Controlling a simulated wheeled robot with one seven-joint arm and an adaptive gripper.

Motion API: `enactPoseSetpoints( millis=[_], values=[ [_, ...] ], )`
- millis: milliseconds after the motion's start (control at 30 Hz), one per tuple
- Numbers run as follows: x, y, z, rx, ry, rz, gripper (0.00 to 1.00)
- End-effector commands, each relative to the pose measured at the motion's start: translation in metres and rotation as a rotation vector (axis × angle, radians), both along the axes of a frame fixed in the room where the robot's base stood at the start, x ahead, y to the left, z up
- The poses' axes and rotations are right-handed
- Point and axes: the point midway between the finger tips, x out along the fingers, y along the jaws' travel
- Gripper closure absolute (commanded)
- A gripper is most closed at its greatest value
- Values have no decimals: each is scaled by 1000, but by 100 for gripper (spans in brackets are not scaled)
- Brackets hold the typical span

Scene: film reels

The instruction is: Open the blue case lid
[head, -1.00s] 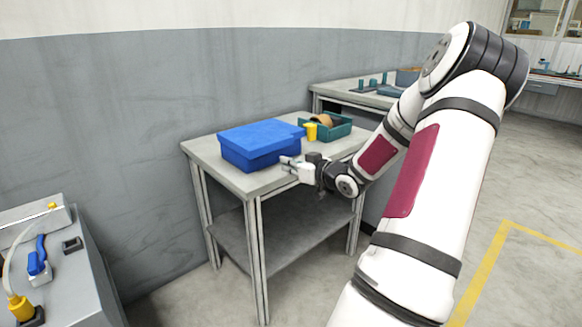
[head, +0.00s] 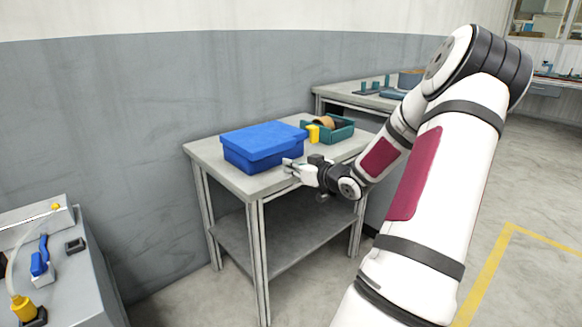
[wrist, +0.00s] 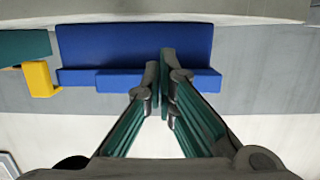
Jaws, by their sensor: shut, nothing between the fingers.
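The blue case (head: 258,154) sits on the grey table with its lid (head: 262,136) closed over it. In the wrist view the blue case (wrist: 120,48) lies ahead, with a raised strip along its near side. My gripper (head: 288,165) is at the front right of the case, low beside its near side. In the wrist view my gripper (wrist: 161,85) has its fingertips together with nothing between them, and they overlap the case's near edge in the picture. I cannot tell whether they touch it.
A yellow object (head: 313,134) stands right of the case, before a green bin (head: 340,131) with a brown round thing in it. The grey table (head: 205,149) has bare top at its left. Another bench (head: 335,91) stands behind. A side bench (head: 75,285) is at lower left.

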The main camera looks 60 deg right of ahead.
Motion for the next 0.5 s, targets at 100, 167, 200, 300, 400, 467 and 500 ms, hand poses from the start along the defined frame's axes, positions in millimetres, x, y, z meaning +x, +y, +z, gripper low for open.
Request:
enactPoseSetpoints(
  millis=[100, 167, 200, 300, 400, 467, 500],
  values=[
    [0, 0, 0, 0, 0, 0, 100],
    [0, 0, 0, 0, 0, 0, 100],
    [1, 0, 0, 0, 0, 0, 100],
    [4, -1, 0, 0, 0, 0, 100],
    [8, -2, 0, -1, -1, 0, 100],
    [10, -2, 0, -1, 0, 1, 100],
    [11, -3, 0, 0, 0, 1, 100]
  ],
)
